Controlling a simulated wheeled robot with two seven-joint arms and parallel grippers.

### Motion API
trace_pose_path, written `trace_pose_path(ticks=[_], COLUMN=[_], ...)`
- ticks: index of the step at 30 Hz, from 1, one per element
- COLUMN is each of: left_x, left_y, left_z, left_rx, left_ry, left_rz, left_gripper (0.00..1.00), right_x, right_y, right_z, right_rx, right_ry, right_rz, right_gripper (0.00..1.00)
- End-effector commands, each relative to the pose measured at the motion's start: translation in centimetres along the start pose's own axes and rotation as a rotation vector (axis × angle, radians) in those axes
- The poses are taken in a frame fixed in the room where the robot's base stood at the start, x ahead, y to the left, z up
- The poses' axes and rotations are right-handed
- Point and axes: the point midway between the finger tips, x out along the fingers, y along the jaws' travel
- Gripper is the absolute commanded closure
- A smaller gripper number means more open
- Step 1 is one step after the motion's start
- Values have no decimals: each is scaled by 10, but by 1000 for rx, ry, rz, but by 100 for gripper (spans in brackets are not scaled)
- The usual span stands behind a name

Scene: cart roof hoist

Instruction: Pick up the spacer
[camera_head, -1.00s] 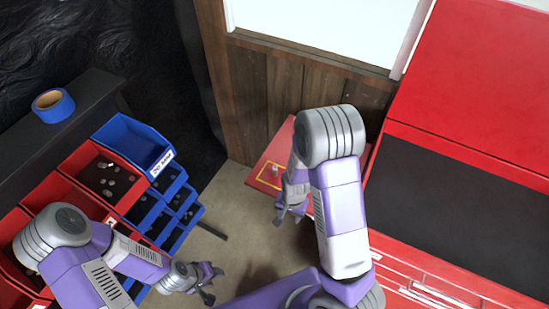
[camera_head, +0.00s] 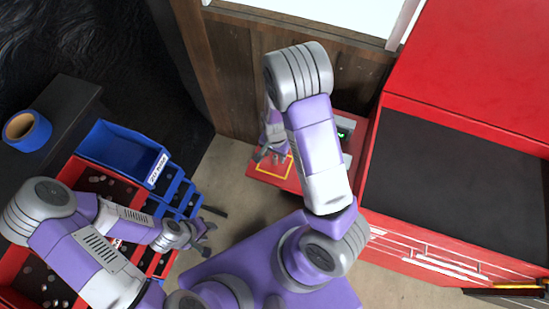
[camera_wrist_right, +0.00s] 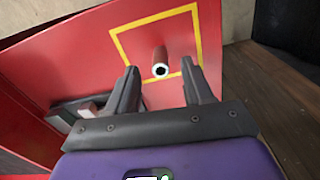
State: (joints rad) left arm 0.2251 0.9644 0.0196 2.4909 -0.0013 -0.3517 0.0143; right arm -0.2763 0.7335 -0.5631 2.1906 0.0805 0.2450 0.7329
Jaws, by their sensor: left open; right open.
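The spacer (camera_wrist_right: 160,62) is a small brownish cylinder with a pale, dark-holed end. In the right wrist view it stands on a red surface (camera_wrist_right: 75,55) inside a yellow square outline (camera_wrist_right: 155,18). My right gripper (camera_wrist_right: 160,72) is open and empty, with one finger to each side of the spacer in the picture; I cannot tell how far apart in depth they are. In the head view my right gripper (camera_head: 271,157) is over the yellow outline (camera_head: 262,167), and the spacer cannot be made out there. My left gripper (camera_head: 208,238) is open and empty beside the bins.
A device with a green display (camera_head: 343,131) sits on the red surface behind my right arm. A red cabinet (camera_head: 460,60) with a dark top panel stands right.

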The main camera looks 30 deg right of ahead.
Motion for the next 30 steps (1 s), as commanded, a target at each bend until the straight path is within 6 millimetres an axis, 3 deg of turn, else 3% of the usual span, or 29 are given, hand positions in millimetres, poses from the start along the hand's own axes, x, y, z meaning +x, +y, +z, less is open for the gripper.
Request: trace_pose_path(ticks=[6, 14, 24, 30], left_x=[2, 2, 2, 2], left_y=[0, 0, 0, 0], left_z=[0, 0, 0, 0], left_rx=[0, 0, 0, 0], left_ry=[1, 1, 1, 1], left_rz=[0, 0, 0, 0], left_gripper=[57, 57, 57, 57], right_x=[26, 26, 26, 26], right_y=[0, -1, 0, 0], right_z=[0, 0, 0, 0], right_rx=[0, -1, -1, -1], right_ry=[-1, 0, 0, 0], right_rz=[1, -1, 0, 0], right_gripper=[49, 50, 100, 100])
